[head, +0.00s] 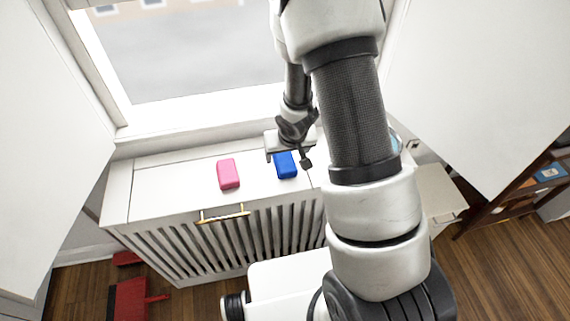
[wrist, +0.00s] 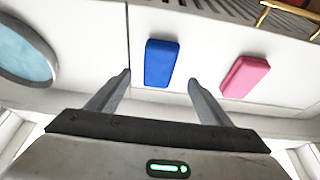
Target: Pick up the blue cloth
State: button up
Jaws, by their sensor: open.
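The blue cloth (head: 286,166) is a small, folded-looking blue block lying on the white radiator cover under the window. In the wrist view the blue cloth (wrist: 160,64) lies just ahead of and between the two fingers. My gripper (head: 290,152) is above the cover at the cloth, partly covering its far end in the head view. In the wrist view my gripper (wrist: 160,82) is open and empty, with a finger to either side of the cloth's near end. I cannot tell the exact height between fingers and cloth.
A pink block (head: 228,174) lies left of the cloth on the white cover (head: 150,190); in the wrist view the pink block (wrist: 246,76) is outside the right finger. A round blue-centred object (wrist: 24,52) is at the wrist view's left. A brass handle (head: 223,213) is on the cover's front edge.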

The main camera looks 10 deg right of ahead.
aim_at(285, 161)
jog(key=shift+x, duration=2.6)
jog(key=shift+d+f+b, duration=0.15)
jog(key=shift+f+b, duration=0.1)
jog(key=shift+b, duration=0.3)
jog(key=shift+c, duration=0.5)
jog(key=c, duration=1)
